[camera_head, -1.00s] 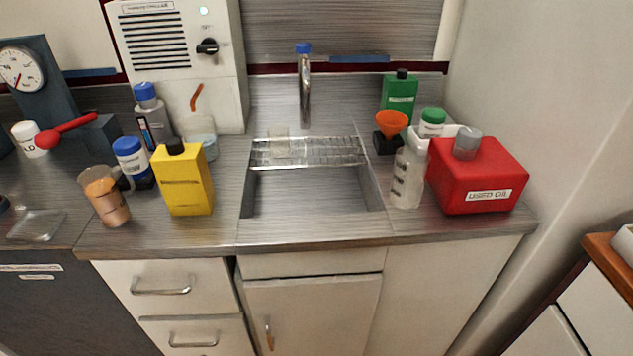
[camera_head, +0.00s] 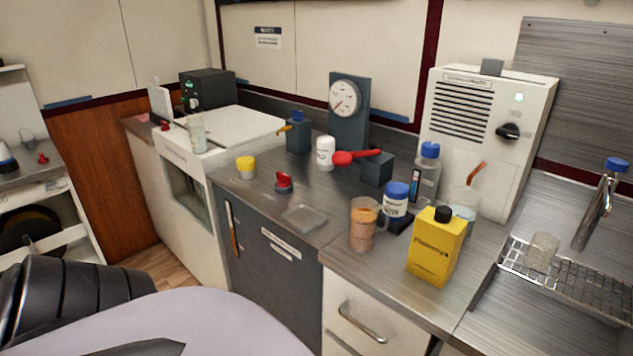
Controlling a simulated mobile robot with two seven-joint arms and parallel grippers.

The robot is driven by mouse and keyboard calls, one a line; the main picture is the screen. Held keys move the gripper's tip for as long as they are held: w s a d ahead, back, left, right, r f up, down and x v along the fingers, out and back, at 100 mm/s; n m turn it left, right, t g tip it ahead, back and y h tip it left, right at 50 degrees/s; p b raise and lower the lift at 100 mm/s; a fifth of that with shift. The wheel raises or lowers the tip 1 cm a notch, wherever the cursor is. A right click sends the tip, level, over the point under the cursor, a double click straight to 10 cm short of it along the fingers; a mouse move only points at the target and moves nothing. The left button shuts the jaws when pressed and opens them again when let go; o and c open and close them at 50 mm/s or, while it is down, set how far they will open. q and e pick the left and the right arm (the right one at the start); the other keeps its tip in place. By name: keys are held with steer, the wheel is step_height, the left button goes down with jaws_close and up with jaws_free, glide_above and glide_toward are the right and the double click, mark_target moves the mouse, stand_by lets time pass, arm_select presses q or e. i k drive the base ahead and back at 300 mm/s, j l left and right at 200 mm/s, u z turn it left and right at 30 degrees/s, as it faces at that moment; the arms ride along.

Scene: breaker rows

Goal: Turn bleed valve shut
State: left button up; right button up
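A dark block with a long red lever (camera_head: 362,156) stands on the dark-fronted counter. The lever lies roughly level, its round red end pointing left. A dark gauge stand with a round white dial (camera_head: 345,97) is just behind it. Left of the gauge is a smaller dark block (camera_head: 298,137) with a blue top and a short yellow lever pointing left. No label shows which of these is the bleed valve. A black ribbed part of my own arm shows at the lower left. Neither gripper shows.
A white bottle (camera_head: 325,152), yellow-lidded jar (camera_head: 246,167), red knob-like item (camera_head: 284,181) and clear tray (camera_head: 305,217) stand in front of the blocks. An orange-filled beaker (camera_head: 362,224), blue-capped jar (camera_head: 396,203) and yellow container (camera_head: 436,246) crowd the right.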

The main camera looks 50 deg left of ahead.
mark_target(298, 115)
steer(key=u, duration=1.7)
steer(key=z, duration=0.7)
steer(key=j+z, duration=0.25)
steer(key=z, duration=0.2)
steer(key=j+z, duration=0.3)
steer(key=z, duration=0.2)
steer(key=k+j+z, duration=0.1)
steer(key=j+z, duration=0.2)
steer(key=k+j+z, duration=0.1)
steer(key=j+z, duration=0.15)
steer(key=j, duration=0.15)
steer(key=k+j+z, duration=0.15)
steer(key=j, duration=0.2)
steer(key=k+j+z, duration=0.2)
steer(key=k+j, duration=0.2)
steer(key=j, duration=0.2)
steer(key=k+j+z, duration=0.1)
steer(key=k+j, duration=0.15)
steer(key=j, duration=0.15)
